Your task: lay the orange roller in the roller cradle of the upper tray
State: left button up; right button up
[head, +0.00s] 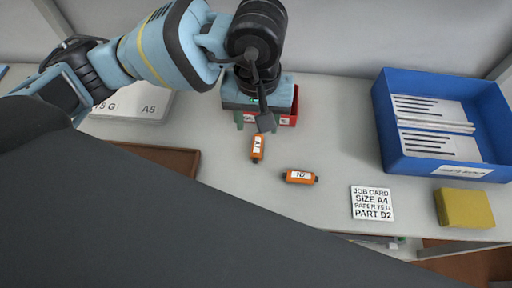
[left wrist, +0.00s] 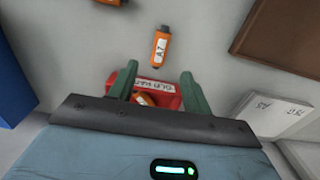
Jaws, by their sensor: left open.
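My left gripper (head: 266,118) is open above the red bin (head: 287,119) at the back middle. In the left wrist view its green fingers (left wrist: 159,72) stand apart over the red bin (left wrist: 169,88). A small orange piece (left wrist: 146,99) lies in the bin between the fingers, partly hidden; I cannot tell if it is a roller. Two orange cartridges with white labels lie on the table: one (head: 257,150) just in front of the bin, one (head: 300,177) further right. I cannot make out the upper tray or its roller cradle. My right gripper is not in view.
A blue bin (head: 388,130) with papers stands at the right. A job card (head: 372,203) and a yellow block (head: 464,208) lie in front of it. A brown tray (head: 181,160) and white paper pack (head: 125,108) are at the left. A dark shape hides the front.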

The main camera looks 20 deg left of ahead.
aim_at(257, 144)
pick_arm(q)
jog(key=shift+a, duration=0.1)
jog(key=shift+f, duration=1.35)
jog(key=shift+s+d+f+p, duration=0.1)
jog(key=shift+f+p, duration=0.1)
jog(key=shift+f, duration=1.1)
jog(key=shift+s+d+f+p, duration=0.1)
jog(key=shift+f+p, duration=0.05)
jog(key=shift+f, duration=1.1)
jog(key=c, duration=1.1)
jog(key=shift+o, duration=0.2)
jog(key=shift+r, duration=0.1)
